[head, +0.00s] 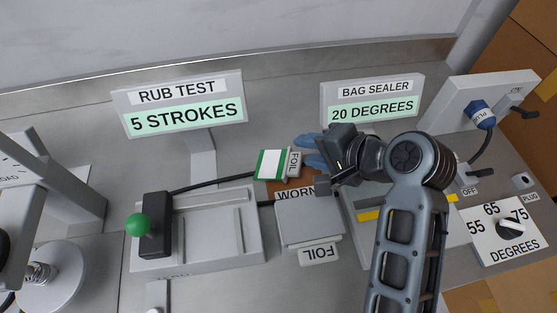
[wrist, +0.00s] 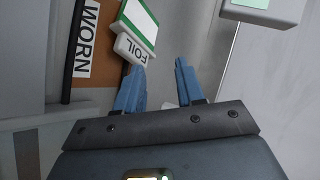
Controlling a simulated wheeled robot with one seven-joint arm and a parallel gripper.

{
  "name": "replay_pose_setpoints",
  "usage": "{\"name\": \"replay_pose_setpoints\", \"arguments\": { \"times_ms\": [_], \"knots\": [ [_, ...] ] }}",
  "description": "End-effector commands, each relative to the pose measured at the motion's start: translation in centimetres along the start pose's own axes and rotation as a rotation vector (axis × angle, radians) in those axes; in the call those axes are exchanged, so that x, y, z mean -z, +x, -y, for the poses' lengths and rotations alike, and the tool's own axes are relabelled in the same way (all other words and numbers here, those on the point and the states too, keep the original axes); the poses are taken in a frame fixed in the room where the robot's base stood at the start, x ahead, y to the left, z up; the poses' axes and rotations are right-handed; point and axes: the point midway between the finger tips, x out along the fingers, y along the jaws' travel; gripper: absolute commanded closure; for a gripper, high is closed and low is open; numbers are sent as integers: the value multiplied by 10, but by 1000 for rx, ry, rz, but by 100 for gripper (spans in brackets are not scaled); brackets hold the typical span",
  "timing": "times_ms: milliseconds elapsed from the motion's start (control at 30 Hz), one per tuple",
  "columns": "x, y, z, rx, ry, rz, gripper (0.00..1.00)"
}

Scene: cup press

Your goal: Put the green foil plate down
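The green foil plate (head: 270,163) is a small white plate with green edges and a FOIL tab (head: 293,163) at its right end. It sits at the back of the WORN pad, left of my gripper (head: 304,151); I cannot tell what it rests on. In the wrist view the plate (wrist: 141,20) is at the top, its tab close to the tip of the left finger. My gripper's blue fingers (wrist: 160,66) are apart with nothing visible between them. I cannot tell whether the left finger touches the tab.
A grey plate with another FOIL tag (head: 310,221) lies in front. The rub test block with a green knob (head: 136,225) is to the left. The BAG SEALER sign (head: 373,101) stands behind my gripper. A degrees dial (head: 510,228) is at right.

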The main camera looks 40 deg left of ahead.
Motion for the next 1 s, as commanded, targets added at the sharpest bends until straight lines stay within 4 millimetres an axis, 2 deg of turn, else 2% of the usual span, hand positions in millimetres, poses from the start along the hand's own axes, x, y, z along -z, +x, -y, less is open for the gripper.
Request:
{"name": "replay_pose_setpoints", "arguments": {
  "times_ms": [33, 300, 667, 767, 1000],
  "knots": [
    [0, -9, 3, 0, 1, -1, 62],
    [0, -29, 0, 1, -1, 0, 62],
    [0, -32, 1, 1, -1, 0, 62],
    [0, -41, 7, 2, -2, -1, 62],
    [1, -77, 31, 2, -2, -3, 62]
  ]
}}
